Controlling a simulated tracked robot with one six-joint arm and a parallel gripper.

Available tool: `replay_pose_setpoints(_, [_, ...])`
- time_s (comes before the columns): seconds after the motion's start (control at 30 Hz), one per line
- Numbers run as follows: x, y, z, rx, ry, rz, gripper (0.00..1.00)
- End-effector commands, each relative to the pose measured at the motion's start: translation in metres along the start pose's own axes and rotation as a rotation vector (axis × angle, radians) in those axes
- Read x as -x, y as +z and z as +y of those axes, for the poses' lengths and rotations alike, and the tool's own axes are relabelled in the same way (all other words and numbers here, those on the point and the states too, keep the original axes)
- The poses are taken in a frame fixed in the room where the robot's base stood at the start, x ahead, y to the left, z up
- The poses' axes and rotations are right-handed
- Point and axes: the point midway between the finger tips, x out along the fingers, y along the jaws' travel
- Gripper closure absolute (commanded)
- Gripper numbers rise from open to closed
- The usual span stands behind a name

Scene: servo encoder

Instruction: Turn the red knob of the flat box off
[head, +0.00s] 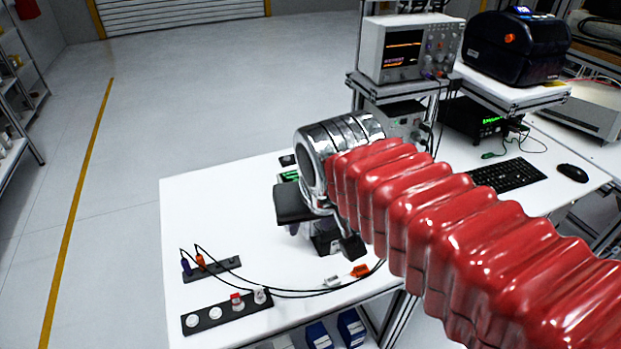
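My gripper (322,238) hangs over the white table, at the end of my red ribbed arm. Dark parts show below its silver wrist, but I cannot make out the fingertips clearly or whether they are apart. A flat black panel (208,324) lies at the table's front left. It carries white round knobs (193,320) and a small red-topped knob (236,299). This panel may be the flat box; I cannot be sure. My gripper is behind and to the right of it, apart from it. Something with a green display (290,176) is partly hidden behind my gripper.
A black strip (222,268) with purple and orange plugs lies behind the panel; black cables run right to an orange connector (360,271). An oscilloscope (398,50), a black printer (515,50) and a keyboard (507,175) are at the right.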

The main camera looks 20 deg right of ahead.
Motion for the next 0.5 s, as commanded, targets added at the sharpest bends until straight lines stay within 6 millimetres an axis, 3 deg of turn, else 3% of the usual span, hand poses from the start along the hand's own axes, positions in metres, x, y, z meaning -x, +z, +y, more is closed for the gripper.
replay_pose_setpoints(0.5, [-0.030,-0.088,0.012,-0.231,0.101,-0.046,0.62])
